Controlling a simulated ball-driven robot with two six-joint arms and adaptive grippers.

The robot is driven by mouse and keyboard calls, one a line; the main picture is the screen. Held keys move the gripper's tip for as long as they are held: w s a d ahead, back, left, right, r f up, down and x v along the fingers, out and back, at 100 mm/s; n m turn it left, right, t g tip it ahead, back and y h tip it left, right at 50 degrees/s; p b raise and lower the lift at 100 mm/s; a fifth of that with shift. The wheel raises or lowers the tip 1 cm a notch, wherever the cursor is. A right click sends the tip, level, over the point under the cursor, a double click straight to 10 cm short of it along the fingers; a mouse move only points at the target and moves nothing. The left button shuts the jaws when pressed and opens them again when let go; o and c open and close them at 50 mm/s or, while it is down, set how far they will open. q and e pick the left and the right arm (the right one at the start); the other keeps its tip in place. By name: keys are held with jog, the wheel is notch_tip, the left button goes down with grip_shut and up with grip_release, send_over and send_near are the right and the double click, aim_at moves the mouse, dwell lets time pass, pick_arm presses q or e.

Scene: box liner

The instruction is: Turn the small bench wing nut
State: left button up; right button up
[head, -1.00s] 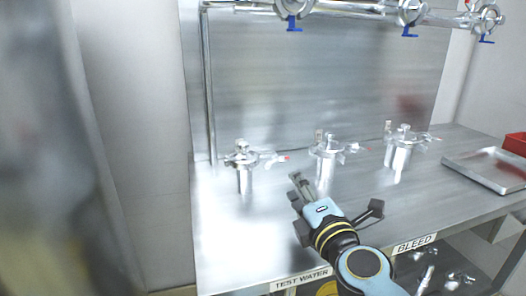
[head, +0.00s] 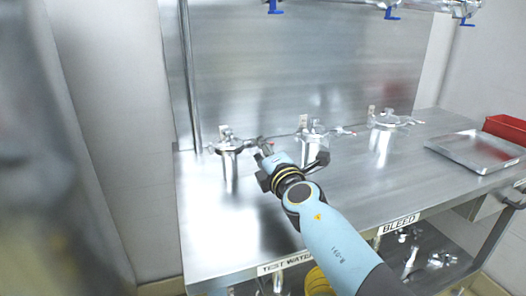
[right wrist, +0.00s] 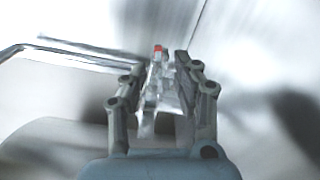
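My right gripper (head: 262,146) reaches over the bench to the left-hand metal housing (head: 230,165), at the clamp on the right side of its lid. In the right wrist view, its two fingers (right wrist: 161,68) stand apart on either side of a shiny clamp part with a red-tipped wing nut (right wrist: 158,52). That view is blurred, so I cannot tell whether the fingers touch it. In the head view the gripper hides this red tip. My left gripper is not in view.
Two similar housings, the middle one (head: 311,150) and the right one (head: 382,140), stand along the steel bench (head: 215,235). A metal tray (head: 470,158) and a red bin (head: 505,128) lie at the right. The front left of the bench is clear.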

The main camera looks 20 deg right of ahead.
grip_shut()
jog(key=shift+n, duration=0.4)
jog(key=n, duration=0.2)
jog(key=shift+n, duration=0.4)
jog(key=n, duration=0.4)
jog(key=shift+n, duration=0.3)
jog(key=n, duration=0.3)
jog(key=shift+n, duration=2.2)
grip_release()
